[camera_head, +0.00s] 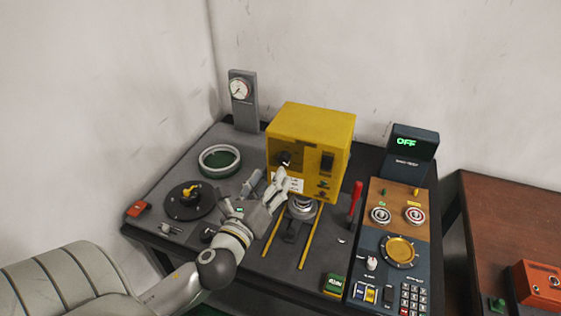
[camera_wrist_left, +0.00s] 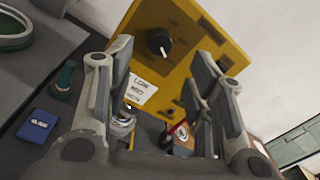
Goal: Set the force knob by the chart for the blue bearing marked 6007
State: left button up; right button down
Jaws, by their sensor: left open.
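The yellow press box (camera_head: 310,135) carries a black force knob (camera_head: 285,159) on its front. In the left wrist view the knob (camera_wrist_left: 160,42) shows beyond and between my fingers, with a white pointer mark. A white label (camera_wrist_left: 141,90) below it reads LOW, MED and a third line. My left gripper (camera_head: 279,183) is open and empty, just in front of the box's lower left; its fingers (camera_wrist_left: 158,75) stand apart from the knob. A small blue block (camera_wrist_left: 40,125) with unreadable white marking lies on the bench. I cannot make out a bearing marked 6007.
A metal ring part (camera_head: 302,205) sits under the press between yellow rails. A red-handled lever (camera_head: 355,197) stands right of it. A control panel (camera_head: 398,240) and a display (camera_head: 412,150) reading OFF are further right. A dial gauge (camera_head: 241,91) and green-lined ring (camera_head: 219,159) are left.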

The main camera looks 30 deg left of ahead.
aim_at(282, 162)
pick_arm(q)
jog(key=w, duration=0.3)
jog(key=w+a+p, duration=0.1)
jog(key=w, duration=0.2)
jog(key=shift+w+a, duration=0.15)
jog(key=shift+w, duration=0.1)
jog(key=c, duration=1)
jog(key=shift+c, duration=0.2)
